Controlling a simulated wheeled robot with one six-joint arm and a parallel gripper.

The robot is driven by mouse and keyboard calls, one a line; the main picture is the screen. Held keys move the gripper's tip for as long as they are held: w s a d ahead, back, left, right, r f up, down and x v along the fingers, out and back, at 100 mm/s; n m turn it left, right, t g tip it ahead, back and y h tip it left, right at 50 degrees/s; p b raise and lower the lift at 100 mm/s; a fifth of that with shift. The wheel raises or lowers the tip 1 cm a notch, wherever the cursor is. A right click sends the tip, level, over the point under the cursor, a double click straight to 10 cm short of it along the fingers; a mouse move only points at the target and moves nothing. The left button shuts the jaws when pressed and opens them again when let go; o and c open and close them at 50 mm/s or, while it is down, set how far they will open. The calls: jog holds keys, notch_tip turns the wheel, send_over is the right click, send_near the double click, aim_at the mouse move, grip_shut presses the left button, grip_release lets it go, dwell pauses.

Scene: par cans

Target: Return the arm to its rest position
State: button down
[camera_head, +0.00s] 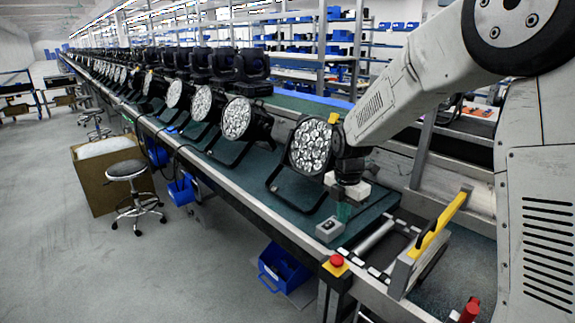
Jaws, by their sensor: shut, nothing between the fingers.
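My arm (415,80) reaches in from the upper right and slopes down to the left. Its dark wrist is beside the nearest par can (311,147), a black round lamp with many clear lenses, facing left on the green bench (240,165). My gripper (343,211) hangs below the wrist, small and partly lost against the bench; it is shut and empty. The lamp and wrist overlap in the picture, so I cannot tell whether they touch. More par cans, such as this one (237,118), stand in a long row to the far left.
A grey control box (329,229) sits on the bench near my gripper, with a red stop button (337,261) at the edge. A yellow-handled frame (440,226) stands at right. A stool (127,170), carton (95,185) and blue bin (283,268) flank the open floor.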

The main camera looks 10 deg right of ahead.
jog(key=s+d+r+m, duration=0.1)
jog(key=s+r+m, duration=0.3)
jog(key=s+m, duration=0.4)
jog(key=s+d+r+m, duration=0.1)
jog(key=s+r+m, duration=0.4)
jog(key=s, duration=0.9)
jog(key=s+d+r+m+t, duration=0.1)
jog(key=s+r+m, duration=0.3)
jog(key=s+m, duration=0.7)
jog(key=shift+s+r, duration=0.25)
jog(key=shift+s, duration=0.25)
